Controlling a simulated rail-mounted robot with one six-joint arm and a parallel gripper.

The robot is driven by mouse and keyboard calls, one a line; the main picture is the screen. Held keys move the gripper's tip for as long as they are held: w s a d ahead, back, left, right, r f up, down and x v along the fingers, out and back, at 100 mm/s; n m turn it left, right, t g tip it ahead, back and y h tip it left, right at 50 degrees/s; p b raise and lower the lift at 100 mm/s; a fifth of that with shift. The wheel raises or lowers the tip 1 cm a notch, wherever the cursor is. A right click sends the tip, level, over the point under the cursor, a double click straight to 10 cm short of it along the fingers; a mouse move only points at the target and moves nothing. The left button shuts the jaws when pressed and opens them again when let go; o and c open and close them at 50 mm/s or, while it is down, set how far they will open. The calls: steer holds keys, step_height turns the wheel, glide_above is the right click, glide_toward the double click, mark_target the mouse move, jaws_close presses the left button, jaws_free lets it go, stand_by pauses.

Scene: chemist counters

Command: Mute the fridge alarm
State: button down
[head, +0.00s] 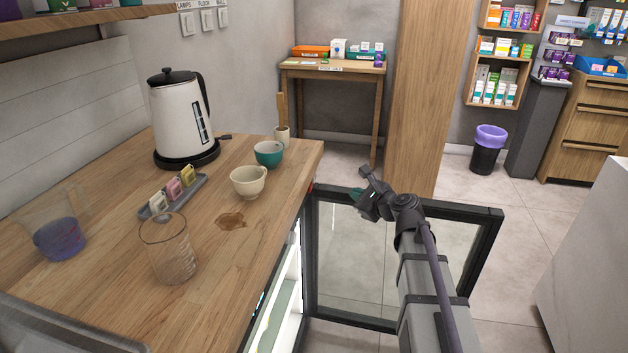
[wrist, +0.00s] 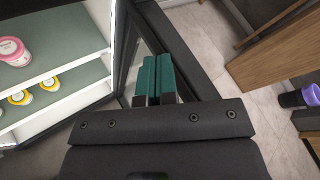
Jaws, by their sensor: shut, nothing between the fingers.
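The fridge sits under the wooden counter, its lit interior (head: 284,300) showing in the head view. Its black-framed glass door (head: 404,207) stands open. A small cyan glow (head: 262,301) shows on the fridge's front edge, too small to read. A tiny red spot (head: 311,187) shows near the counter's far corner; I cannot tell what it is. My gripper (head: 357,193) is above the open door, right of the counter. In the wrist view its teal fingers (wrist: 155,65) are shut and empty, close to the dark door frame (wrist: 182,50). I cannot make out an alarm button.
Fridge shelves (wrist: 50,80) hold a pink-lidded jar (wrist: 14,51) and yellow-lidded jars (wrist: 48,84). On the counter (head: 225,275) stand a kettle (head: 180,120), a cream cup (head: 248,183), a green cup (head: 268,154) and a beaker (head: 170,250). A wooden post (head: 428,90) rises behind the door.

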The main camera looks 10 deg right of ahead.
mark_target(310, 187)
steer(key=shift+m, duration=0.5)
steer(key=shift+w+a, duration=0.5)
steer(key=shift+a, duration=0.9)
steer(key=shift+w+a, duration=0.55)
steer(key=shift+a, duration=0.8)
steer(key=shift+w+a, duration=0.5)
steer(key=shift+a, duration=0.9)
steer(key=shift+w+a, duration=0.15)
steer(key=shift+a, duration=0.2)
steer(key=shift+w+a, duration=0.2)
steer(key=shift+a, duration=0.25)
steer(key=shift+d, duration=0.15)
steer(key=shift+s+d, duration=0.35)
steer(key=shift+d, duration=0.3)
